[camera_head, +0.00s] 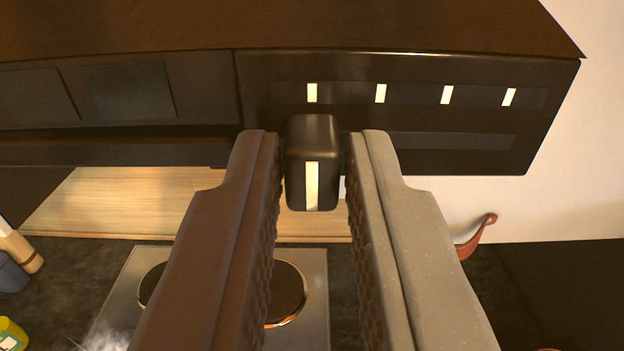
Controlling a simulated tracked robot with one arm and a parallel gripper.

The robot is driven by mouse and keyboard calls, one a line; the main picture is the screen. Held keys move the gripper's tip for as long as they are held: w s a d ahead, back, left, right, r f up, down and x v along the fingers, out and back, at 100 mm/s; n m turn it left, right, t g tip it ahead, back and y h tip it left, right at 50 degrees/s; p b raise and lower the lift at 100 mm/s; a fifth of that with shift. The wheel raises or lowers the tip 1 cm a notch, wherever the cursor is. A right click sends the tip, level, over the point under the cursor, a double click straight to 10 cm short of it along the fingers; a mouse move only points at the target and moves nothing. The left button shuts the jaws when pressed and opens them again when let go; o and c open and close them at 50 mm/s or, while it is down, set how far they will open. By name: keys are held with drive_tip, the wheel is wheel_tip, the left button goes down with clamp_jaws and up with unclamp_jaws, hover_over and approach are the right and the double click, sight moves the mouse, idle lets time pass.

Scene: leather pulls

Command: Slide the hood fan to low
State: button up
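The hood's fan slider (313,135) is a black block with one pale stripe. It sticks out from the front of the dark range hood (555,110), in line with the leftmost of several white marks (312,93). Its slot (445,141) runs on to the right of it, below the other marks. My gripper (312,160) is open, with one finger on each side of the slider. A narrow gap shows between the slider and each finger. The fingers hide part of the slot and the hood's lower edge.
Below lies a cooktop (310,330) with a round dark burner (288,290), partly behind my fingers. A reddish leather strap (475,235) is at the right by the pale wall. A yellow item (10,335) stands at the lower left.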

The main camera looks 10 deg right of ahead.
clamp_jaws()
drive_tip(key=shift+s+d+f+b, duration=0.1)
drive_tip(key=shift+s+d+b, duration=0.15)
drive_tip(key=shift+d+b, duration=0.7)
drive_tip(key=o, duration=0.5)
unclamp_jaws()
drive_tip(key=shift+o, duration=0.2)
drive_tip(key=b+v, duration=0.2)
drive_tip(key=v, duration=1.1)
drive_tip(key=shift+s, duration=0.4)
drive_tip(key=shift+b, duration=0.3)
